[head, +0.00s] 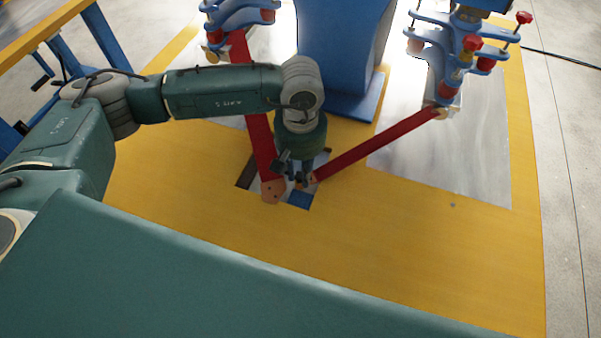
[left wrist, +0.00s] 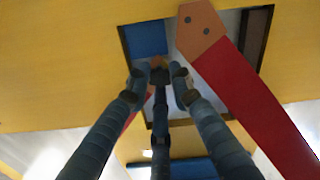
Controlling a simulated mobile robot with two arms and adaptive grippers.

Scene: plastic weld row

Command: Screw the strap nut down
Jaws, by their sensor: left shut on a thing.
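My left gripper (head: 297,177) points straight down over a square opening in the yellow deck, beside the copper-coloured strap ends. In the left wrist view its three dark fingers (left wrist: 160,76) close together on a small thing, the strap nut, which they almost wholly hide. Right below the fingertips is the copper end (head: 310,180) of the right red strap (head: 375,142). My right gripper is out of sight.
A blue block (head: 300,198) sits in the opening. Blue clamp stands with red knobs (head: 472,42) rise at the back on both sides of a blue column (head: 343,50). The front and right of the yellow deck (head: 430,235) are clear.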

